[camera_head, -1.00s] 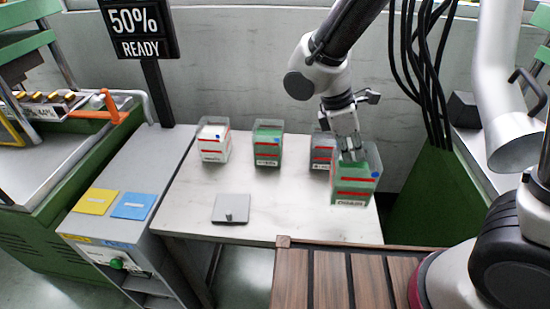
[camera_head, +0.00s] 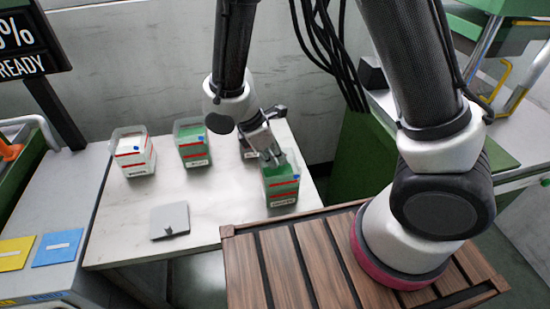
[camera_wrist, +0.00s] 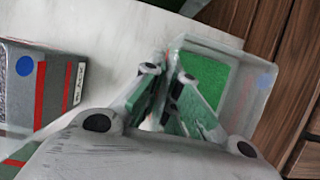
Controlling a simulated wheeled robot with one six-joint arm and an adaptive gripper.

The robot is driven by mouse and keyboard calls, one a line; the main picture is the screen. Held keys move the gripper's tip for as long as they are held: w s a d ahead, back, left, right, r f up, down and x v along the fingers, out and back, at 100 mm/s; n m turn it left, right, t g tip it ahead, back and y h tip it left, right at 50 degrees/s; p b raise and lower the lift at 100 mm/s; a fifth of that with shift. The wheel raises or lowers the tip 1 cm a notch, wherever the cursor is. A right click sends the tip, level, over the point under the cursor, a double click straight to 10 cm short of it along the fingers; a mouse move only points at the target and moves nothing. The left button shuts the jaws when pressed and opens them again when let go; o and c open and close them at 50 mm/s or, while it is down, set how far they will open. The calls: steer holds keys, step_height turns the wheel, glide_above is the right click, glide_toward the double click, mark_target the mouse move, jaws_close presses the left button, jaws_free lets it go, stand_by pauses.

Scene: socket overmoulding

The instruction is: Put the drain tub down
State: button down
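The drain tub (camera_head: 282,193) is a clear tub with green contents, red stripes and a white label. It appears upright at the table's front right; I cannot tell whether its base touches the top. My gripper (camera_head: 271,158) reaches down onto its rear rim. In the wrist view, my gripper (camera_wrist: 168,77) has its fingers close together at one wall of the tub (camera_wrist: 236,112) and appears shut on it. The fingers hide part of that wall. The white table (camera_head: 120,222) is under it.
A white-filled tub (camera_head: 134,157) and a green-filled tub (camera_head: 193,149) stand at the back left. A grey tub (camera_head: 250,152) is partly hidden behind my gripper; it also shows in the wrist view (camera_wrist: 45,88). A grey lid-like plate (camera_head: 170,221) lies front left. The table's middle is clear.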

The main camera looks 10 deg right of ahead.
steer(key=shift+f, duration=0.15)
steer(key=c, duration=1.6)
jaws_free()
steer(key=shift+c, duration=0.2)
steer(key=v, duration=1.2)
steer(key=shift+d, duration=0.1)
